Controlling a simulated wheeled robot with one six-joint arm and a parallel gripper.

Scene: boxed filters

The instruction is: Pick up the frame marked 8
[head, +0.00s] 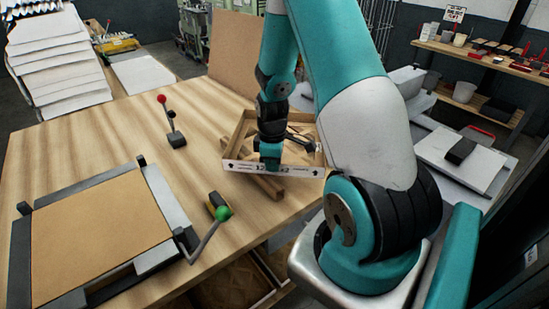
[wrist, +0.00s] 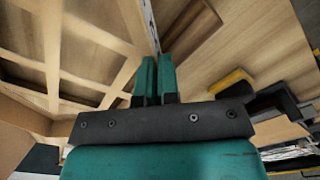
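A wooden filter frame (head: 307,154) with crossing slats inside sits near the right edge of the wooden table, its near side carrying a white printed strip. I cannot read an 8 on it. My gripper (head: 270,163) is at the middle of that near side, pointing down. In the wrist view, the two teal fingers (wrist: 156,80) are close together, with the thin near wall of the frame (wrist: 135,20) running in between them. They look shut on this wall. The fingertips are partly hidden in the head view by my own wrist.
Wooden strips (head: 256,185) lie under the frame's near side. A flat brown panel in a metal jig (head: 95,235) fills the table's front left. A green-knobbed lever (head: 208,236) and a red-knobbed lever (head: 173,130) stand up nearby. A brown board (head: 235,68) stands behind the frame.

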